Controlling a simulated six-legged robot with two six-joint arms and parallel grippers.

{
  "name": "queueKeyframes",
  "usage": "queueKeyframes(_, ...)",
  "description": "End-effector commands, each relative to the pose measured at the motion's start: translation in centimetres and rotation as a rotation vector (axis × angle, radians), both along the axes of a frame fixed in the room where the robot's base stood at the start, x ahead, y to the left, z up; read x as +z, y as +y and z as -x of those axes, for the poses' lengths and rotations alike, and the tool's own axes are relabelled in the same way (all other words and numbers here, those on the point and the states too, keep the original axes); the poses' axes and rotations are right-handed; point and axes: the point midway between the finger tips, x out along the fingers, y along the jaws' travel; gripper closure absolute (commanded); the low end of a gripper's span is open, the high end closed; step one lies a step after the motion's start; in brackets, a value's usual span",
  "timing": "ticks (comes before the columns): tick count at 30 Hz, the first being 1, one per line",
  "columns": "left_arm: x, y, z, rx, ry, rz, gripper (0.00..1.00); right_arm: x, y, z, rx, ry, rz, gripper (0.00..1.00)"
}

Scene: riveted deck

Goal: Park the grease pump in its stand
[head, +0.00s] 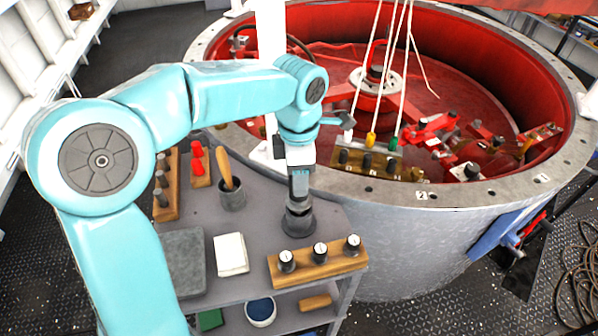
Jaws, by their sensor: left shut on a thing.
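My left gripper (299,186) points straight down over the right part of the grey cart top. It is shut on the grease pump (298,205), a dark upright piece mostly hidden by the fingers. Directly below is the stand (298,225), a dark grey round holder with a wide base on the cart. The pump's lower end is at the stand's mouth; I cannot tell how deep it sits. My right gripper does not show.
On the cart (265,205) are a wooden block with several dials (318,262), a white pad (231,254), a cup with a wooden handle (232,196), a grey slab (184,262) and racks at the back left. A large round tank (400,240) stands close on the right.

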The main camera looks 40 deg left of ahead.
Motion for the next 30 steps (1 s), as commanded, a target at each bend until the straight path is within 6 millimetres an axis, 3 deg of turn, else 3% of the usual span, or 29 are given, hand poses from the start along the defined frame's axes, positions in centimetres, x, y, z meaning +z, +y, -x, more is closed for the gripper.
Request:
queueKeyframes(21,-2.6,0.0,0.0,0.0,-0.001,-0.001,0.85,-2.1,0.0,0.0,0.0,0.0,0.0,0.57)
queueKeyframes(22,-2.6,0.0,0.0,0.0,-0.001,-0.001,0.46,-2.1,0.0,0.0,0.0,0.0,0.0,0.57)
queueKeyframes(24,-2.5,0.0,0.0,0.0,-0.001,-0.001,0.24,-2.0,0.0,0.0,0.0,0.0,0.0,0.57)
queueKeyframes(30,-2.6,0.0,0.0,0.0,0.0,0.0,0.23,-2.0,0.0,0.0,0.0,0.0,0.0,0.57)
